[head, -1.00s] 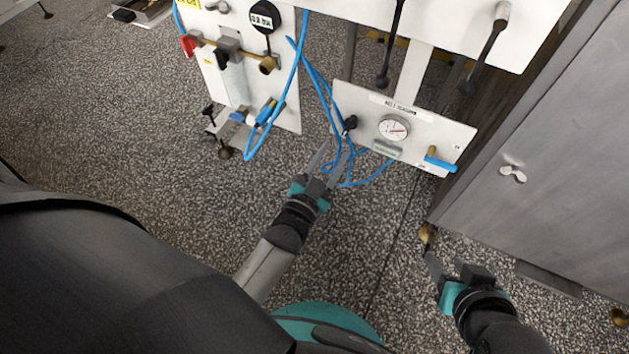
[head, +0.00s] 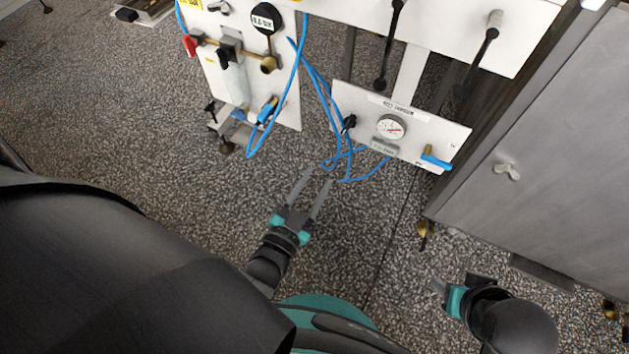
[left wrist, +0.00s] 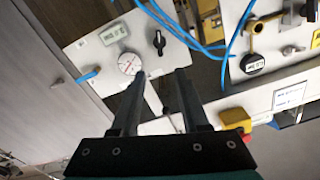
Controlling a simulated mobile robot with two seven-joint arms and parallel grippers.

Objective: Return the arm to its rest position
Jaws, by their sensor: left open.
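My left gripper (head: 318,177) is open and empty in the head view, over the speckled floor just below the gauge panel. Its two parted fingers show in the left wrist view (left wrist: 161,76), with nothing between them. They point toward the panel and look apart from it in the head view. My right gripper (head: 447,288) is at the lower right of the head view, below the grey cabinet. Its fingers are partly hidden by its own wrist, so its opening is unclear.
The white gauge panel (head: 348,94) carries a dial (head: 390,127), a black knob and a blue lever (head: 437,162). Loose blue hoses (head: 345,178) hang close to the left fingertips. The grey cabinet (head: 540,150) stands at the right. Open floor (head: 130,150) lies left.

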